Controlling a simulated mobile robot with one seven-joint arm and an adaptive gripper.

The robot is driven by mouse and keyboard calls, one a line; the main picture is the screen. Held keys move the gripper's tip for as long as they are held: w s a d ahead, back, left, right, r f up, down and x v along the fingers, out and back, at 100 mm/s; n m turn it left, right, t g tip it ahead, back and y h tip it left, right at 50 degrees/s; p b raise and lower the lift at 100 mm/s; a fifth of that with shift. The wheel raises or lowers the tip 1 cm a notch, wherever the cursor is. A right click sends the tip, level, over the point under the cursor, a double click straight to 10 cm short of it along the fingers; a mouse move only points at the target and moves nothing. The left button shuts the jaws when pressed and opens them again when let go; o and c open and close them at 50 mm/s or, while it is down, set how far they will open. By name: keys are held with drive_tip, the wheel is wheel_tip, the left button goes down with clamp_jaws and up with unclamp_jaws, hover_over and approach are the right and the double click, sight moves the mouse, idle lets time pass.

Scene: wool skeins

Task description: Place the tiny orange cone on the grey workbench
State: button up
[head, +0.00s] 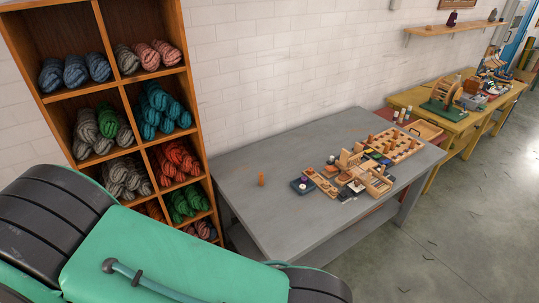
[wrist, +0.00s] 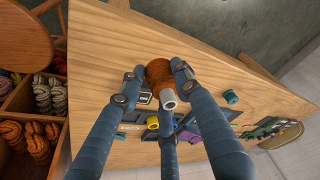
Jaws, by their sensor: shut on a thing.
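In the wrist view, my gripper (wrist: 155,78) has its fingers shut around a small orange-brown wool cone (wrist: 158,73), with the pale end of its core tube facing the camera. The cone is over a wooden tabletop (wrist: 105,50); I cannot tell whether it touches the wood. The grey workbench (head: 275,208) is in the head view, against the white brick wall. My gripper and the held cone do not show in the head view, where my green arm fills the lower left.
A small upright orange piece (head: 261,179) stands on the workbench's left part. A pegboard (head: 398,146) and wooden trays crowd its right side; its front left is bare. A skein shelf (head: 120,85) stands left. Near the cone are a teal spool (wrist: 231,97) and yellow spool (wrist: 152,122).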

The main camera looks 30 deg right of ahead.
drive_tip(key=w+d+m+b, duration=0.1)
drive_tip(key=w+d+m, duration=0.2)
drive_tip(key=w+d, duration=0.5)
drive_tip(key=w+d+m+t+h, duration=0.1)
drive_tip(key=w+d+m, duration=0.2)
drive_tip(key=w+d, duration=0.5)
drive_tip(key=w+d+m+h+b, duration=0.1)
drive_tip(key=w+d+m, duration=0.2)
drive_tip(key=d, duration=1.9)
drive_tip(key=w, duration=0.5)
drive_tip(key=shift+w+d+t+b, duration=0.15)
drive_tip(key=shift+w+t+b, duration=0.05)
drive_tip(key=shift+t+b, duration=0.1)
drive_tip(key=d+m, duration=0.1)
drive_tip(key=d, duration=0.6)
drive_tip(key=w+d+m, duration=0.1)
drive_tip(key=d+m, duration=0.1)
drive_tip(key=d, duration=0.5)
drive_tip(key=w+d+m+h+b, duration=0.1)
drive_tip(key=d, duration=0.6)
drive_tip(key=shift+w, duration=0.2)
drive_tip(key=s+d+m, duration=0.1)
drive_tip(key=d, duration=0.6)
drive_tip(key=s+d+m+h+b, duration=0.1)
drive_tip(key=d+m, duration=0.1)
drive_tip(key=d, duration=0.5)
drive_tip(key=s+d+m, duration=0.2)
drive_tip(key=d, duration=0.6)
drive_tip(key=shift+r, duration=0.15)
drive_tip(key=shift+w, duration=0.1)
